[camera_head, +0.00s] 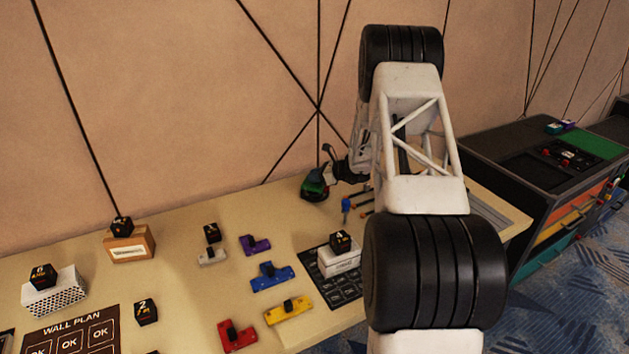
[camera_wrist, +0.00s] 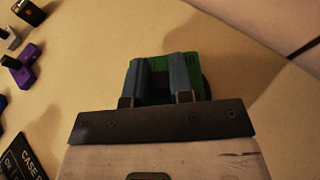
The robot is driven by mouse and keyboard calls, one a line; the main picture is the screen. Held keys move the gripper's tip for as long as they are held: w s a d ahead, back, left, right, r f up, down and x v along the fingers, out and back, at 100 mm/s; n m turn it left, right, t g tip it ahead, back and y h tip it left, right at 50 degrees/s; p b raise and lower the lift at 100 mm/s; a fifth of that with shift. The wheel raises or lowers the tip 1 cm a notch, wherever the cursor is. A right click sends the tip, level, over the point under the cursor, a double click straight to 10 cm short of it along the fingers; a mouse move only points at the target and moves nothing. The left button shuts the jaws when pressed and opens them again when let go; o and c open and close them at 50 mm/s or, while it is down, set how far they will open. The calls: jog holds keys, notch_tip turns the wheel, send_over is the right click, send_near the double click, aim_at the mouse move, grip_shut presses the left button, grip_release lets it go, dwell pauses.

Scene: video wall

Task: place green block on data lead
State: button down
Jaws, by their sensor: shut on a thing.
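My gripper (camera_wrist: 160,78) is shut on a green block (camera_wrist: 194,64), which shows between and beyond the fingers in the wrist view. In the head view, the green block (camera_head: 313,188) is a dark green shape at my gripper (camera_head: 324,174), near the back edge of the table by the wall. It is close to the tabletop; I cannot tell whether it touches. I cannot make out which thing is the data lead, as the labels are too small to read.
On the table (camera_head: 185,280) are red (camera_head: 237,338), yellow (camera_head: 288,311), blue (camera_head: 272,277), purple (camera_head: 254,245) and white (camera_head: 212,256) blocks. A wall plan board (camera_head: 70,335) lies front left. My arm hides the table's right part.

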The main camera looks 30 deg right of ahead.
jog(key=shift+f, duration=0.85)
jog(key=shift+f, duration=0.1)
jog(key=c, duration=1)
grip_release()
jog(key=v, duration=1.2)
